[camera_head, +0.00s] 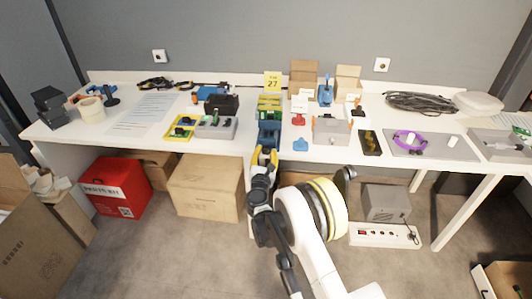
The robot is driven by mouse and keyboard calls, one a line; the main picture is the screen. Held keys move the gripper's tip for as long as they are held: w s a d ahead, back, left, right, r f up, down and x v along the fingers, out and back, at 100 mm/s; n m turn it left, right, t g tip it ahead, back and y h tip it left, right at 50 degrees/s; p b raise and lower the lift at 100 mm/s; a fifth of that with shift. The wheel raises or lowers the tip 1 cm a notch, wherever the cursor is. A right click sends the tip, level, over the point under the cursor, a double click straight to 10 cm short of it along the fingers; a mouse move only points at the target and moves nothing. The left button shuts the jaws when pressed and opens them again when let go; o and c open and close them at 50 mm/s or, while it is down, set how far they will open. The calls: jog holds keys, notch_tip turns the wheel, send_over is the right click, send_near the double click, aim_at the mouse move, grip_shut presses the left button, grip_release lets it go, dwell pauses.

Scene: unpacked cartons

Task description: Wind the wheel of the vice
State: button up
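A blue body that looks like the vice (269,131) sits at the front edge of the white table, near the middle of the view. My gripper (262,156), dark with yellow parts, is right in front of it, at the table's edge. The gripper overlaps the vice's front side in this view, and I cannot tell whether they touch. The wheel of the vice cannot be made out; the gripper and arm cover that area. The fingers are too small to show whether they are open or shut.
Green and yellow boxes (268,106) stand behind the vice. A grey tray (216,128) lies to its left, and a small blue piece (300,144) and a grey box (331,130) to its right. A carton (207,187) and a red box (115,186) are under the table. Open floor lies in front.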

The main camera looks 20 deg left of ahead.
jog(key=o, duration=0.3)
jog(key=shift+o, duration=0.2)
jog(key=v, duration=0.7)
jog(key=shift+s, duration=0.25)
jog(key=shift+d, duration=0.1)
